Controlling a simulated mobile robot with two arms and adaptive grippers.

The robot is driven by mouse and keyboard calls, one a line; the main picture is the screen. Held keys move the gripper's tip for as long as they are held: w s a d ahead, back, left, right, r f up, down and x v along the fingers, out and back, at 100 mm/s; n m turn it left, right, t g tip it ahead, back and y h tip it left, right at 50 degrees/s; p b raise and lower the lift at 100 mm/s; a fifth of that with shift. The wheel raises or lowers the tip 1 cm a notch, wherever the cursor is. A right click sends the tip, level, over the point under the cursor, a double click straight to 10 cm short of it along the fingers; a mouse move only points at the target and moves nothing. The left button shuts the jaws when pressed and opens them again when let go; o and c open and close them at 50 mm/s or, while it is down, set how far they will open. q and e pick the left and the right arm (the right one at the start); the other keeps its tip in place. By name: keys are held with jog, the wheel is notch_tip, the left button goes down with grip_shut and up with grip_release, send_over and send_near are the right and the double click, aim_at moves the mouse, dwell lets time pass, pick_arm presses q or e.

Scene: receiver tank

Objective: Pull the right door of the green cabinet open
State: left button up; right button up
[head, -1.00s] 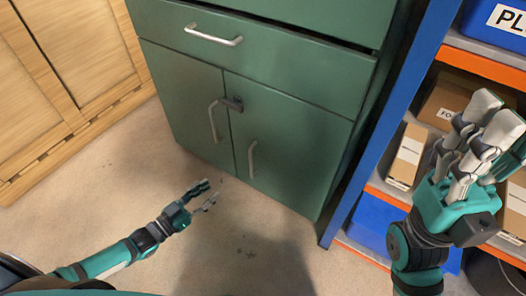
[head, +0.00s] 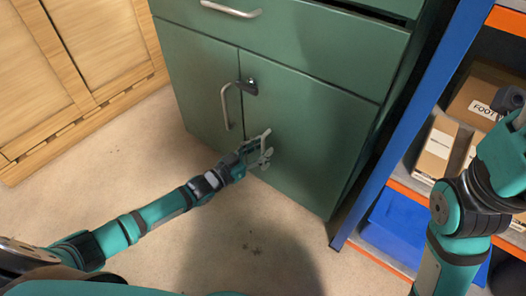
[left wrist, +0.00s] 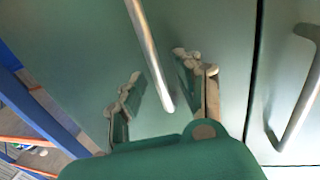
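The green cabinet's right door (head: 310,130) is closed, flush with the left door (head: 195,80). My left gripper (head: 262,150) is in front of the right door, at its handle, which it largely hides in the head view. In the left wrist view the right door's metal handle (left wrist: 150,52) runs between the two separated fingers (left wrist: 162,88). The gripper is open; I cannot tell whether either finger touches the handle. My right gripper (head: 512,102) is only partly in view at the right edge, away from the cabinet, and its fingers are cut off.
A drawer with a handle (head: 231,10) is above. A blue-framed shelf (head: 395,130) with boxes stands to the right, a wooden cabinet (head: 75,75) to the left. The floor in front is clear.

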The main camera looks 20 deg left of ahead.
pick_arm(q)
jog(key=shift+w+d, duration=0.25)
jog(key=shift+w, duration=0.2)
grip_shut()
dwell(0.3)
